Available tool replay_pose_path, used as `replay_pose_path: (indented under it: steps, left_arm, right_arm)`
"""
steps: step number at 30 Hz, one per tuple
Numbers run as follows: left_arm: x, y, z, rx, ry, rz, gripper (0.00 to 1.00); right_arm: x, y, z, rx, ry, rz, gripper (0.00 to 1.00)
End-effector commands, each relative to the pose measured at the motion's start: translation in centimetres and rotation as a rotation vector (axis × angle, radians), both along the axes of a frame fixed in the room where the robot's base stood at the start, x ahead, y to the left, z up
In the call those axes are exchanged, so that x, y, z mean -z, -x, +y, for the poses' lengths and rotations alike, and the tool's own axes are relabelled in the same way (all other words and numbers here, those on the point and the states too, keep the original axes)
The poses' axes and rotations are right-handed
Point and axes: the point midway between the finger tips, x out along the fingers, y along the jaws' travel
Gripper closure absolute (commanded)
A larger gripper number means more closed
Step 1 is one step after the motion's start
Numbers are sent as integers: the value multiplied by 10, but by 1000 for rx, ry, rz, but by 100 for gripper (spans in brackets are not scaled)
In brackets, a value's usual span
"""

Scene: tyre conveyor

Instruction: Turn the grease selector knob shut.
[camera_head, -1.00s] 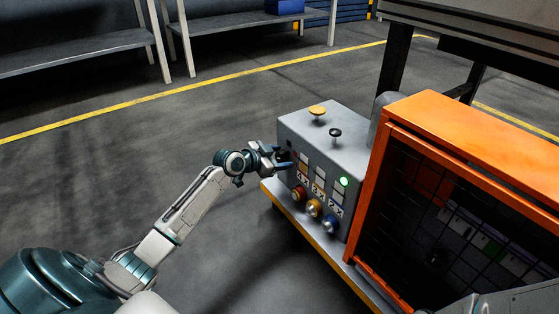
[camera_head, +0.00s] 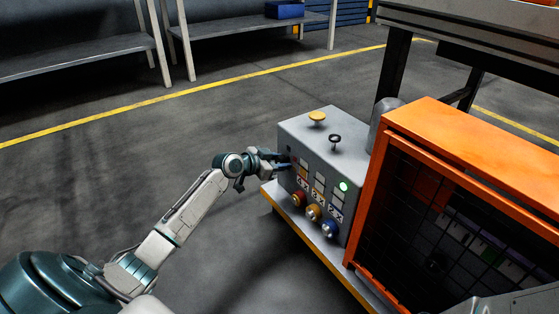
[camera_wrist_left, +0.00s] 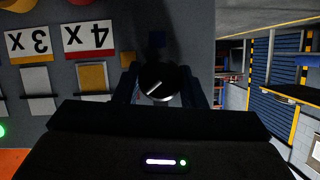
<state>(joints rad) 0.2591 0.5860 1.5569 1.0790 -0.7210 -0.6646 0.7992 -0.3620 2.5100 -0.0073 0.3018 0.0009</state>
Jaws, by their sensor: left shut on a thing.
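The grease selector knob (camera_wrist_left: 157,83) is a round black knob with a white pointer line, on the grey face of the control box (camera_head: 310,128). In the left wrist view its line slants from lower left to upper right. My left gripper (camera_head: 283,161) reaches the left part of that face. Its two fingers (camera_wrist_left: 158,90) are shut on the knob, one on each side. In the head view the gripper mostly hides the knob. My right gripper is not in view.
Red, yellow and blue knobs (camera_head: 314,212) sit low on the box face below label plates; a green lamp (camera_head: 344,186) glows at right. A yellow button (camera_head: 317,117) and a black knob (camera_head: 335,138) stand on top. An orange mesh cage (camera_head: 450,135) stands right. Floor at left is clear.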

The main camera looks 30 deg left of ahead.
Motion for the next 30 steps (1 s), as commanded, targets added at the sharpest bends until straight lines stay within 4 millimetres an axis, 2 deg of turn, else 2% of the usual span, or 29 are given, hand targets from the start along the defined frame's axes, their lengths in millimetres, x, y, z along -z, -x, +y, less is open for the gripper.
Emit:
replay_pose_path:
  steps: [9, 21, 30]
  left_arm:
    - [-1, 0, 2, -1, 255, 108, 86]
    - [1, -1, 3, -1, 593, 247, 86]
    - [1, -1, 4, 0, 771, 319, 86]
  right_arm:
    - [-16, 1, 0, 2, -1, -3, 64]
    - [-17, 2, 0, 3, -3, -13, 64]
    - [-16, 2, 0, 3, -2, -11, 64]
